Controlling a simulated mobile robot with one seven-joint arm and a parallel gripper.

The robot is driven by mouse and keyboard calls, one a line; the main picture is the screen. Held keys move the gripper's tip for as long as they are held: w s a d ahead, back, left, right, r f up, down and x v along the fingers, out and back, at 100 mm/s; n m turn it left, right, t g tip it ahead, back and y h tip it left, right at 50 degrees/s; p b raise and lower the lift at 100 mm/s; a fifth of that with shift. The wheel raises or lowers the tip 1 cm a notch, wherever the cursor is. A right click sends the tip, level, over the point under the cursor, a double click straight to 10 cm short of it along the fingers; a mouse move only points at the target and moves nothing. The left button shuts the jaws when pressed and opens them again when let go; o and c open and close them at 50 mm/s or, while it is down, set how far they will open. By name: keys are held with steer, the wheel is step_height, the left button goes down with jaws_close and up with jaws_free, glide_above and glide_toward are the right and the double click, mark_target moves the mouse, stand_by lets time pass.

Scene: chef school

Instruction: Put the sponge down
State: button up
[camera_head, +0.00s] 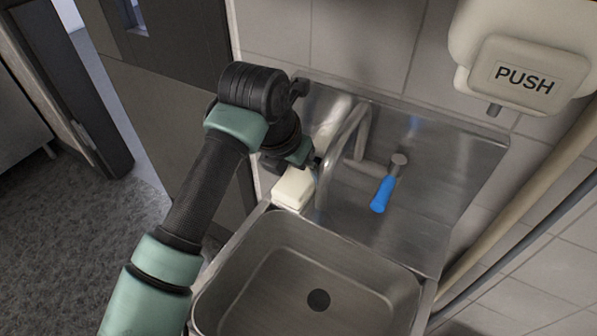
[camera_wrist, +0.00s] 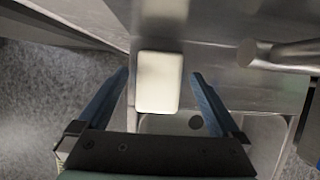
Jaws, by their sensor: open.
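A pale cream sponge (camera_head: 293,187) rests on the steel ledge at the back left corner of the sink, beside the curved tap. It also shows in the wrist view (camera_wrist: 158,82), upright in the picture between my gripper's two fingers. My gripper (camera_wrist: 160,88) is open, with a gap on each side of the sponge. In the head view my gripper (camera_head: 312,164) is at the sponge's back edge, partly hidden by my wrist.
The steel sink basin (camera_head: 310,290) lies in front of the sponge. The curved tap (camera_head: 330,160) stands close to the sponge's right. A blue-handled lever (camera_head: 383,194) is farther right. A soap dispenser (camera_head: 520,70) hangs on the tiled wall.

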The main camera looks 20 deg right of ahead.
steer(key=v, duration=1)
steer(key=shift+a, duration=0.1)
